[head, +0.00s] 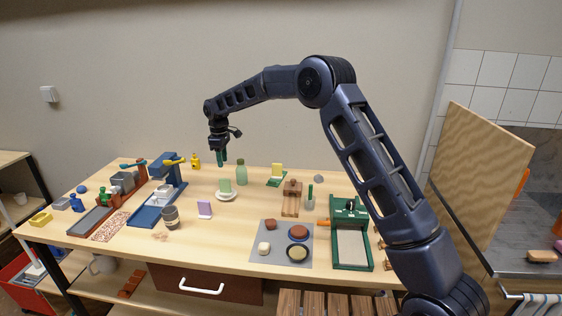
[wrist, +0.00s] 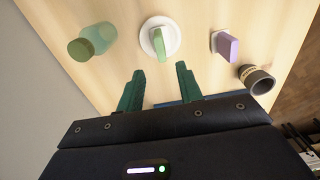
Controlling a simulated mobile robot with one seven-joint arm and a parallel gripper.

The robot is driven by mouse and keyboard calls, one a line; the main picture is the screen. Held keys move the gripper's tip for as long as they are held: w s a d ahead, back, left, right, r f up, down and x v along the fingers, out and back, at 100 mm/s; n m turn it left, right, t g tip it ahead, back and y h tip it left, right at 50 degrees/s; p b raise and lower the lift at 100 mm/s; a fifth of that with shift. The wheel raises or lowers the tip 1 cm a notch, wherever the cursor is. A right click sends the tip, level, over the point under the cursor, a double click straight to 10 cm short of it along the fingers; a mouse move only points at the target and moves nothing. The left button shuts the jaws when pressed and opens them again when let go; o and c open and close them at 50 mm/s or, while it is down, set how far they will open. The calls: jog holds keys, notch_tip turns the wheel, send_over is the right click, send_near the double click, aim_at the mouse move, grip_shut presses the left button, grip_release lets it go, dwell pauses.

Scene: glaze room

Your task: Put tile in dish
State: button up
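A green tile (head: 225,185) stands upright in a small white dish (head: 226,197) near the middle of the table. In the wrist view the green tile (wrist: 159,44) is inside the round white dish (wrist: 146,32), ahead of the fingers. A purple tile (head: 204,209) stands upright on a small base to the front left of the dish; it also shows in the wrist view (wrist: 228,46). My gripper (head: 222,161) is in the air above the table, behind the dish. In the wrist view my gripper (wrist: 160,86) has its green fingers apart with nothing between them.
A green bottle (head: 241,174) stands just right of the dish. A dark cup (head: 171,217) stands left of the purple tile. A yellow tile (head: 277,169) stands on a green base at the back. A grey mat (head: 262,255) with several small items lies at the front.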

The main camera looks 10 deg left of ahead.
jog(key=s+d+r+m+t, duration=0.1)
jog(key=s+d+r+m, duration=0.15)
jog(key=d+r, duration=0.75)
jog(key=s+d+r+m, duration=0.1)
jog(key=d+r+m, duration=0.25)
jog(key=d, duration=1.25)
jog(key=s+d+r+m+t, duration=0.1)
jog(key=d+r+m, duration=0.1)
jog(key=d+r, duration=0.8)
jog(key=s+d+f+m+t, duration=0.1)
jog(key=s+d+m, duration=0.1)
jog(key=s+d, duration=0.55)
jog(key=s+d+f+m, duration=0.1)
jog(key=s+d+m, duration=0.25)
jog(key=d, duration=0.75)
jog(key=s+d+f+m, duration=0.2)
jog(key=s+d, duration=0.3)
jog(key=s, duration=0.3)
jog(key=s+d+f+m+t, duration=0.1)
jog(key=s+d+f, duration=0.3)
jog(key=s, duration=0.4)
jog(key=shift+s+d+f+m+t, duration=0.25)
jog(key=shift+s+d+m+t, duration=0.05)
jog(key=shift+d+m, duration=0.45)
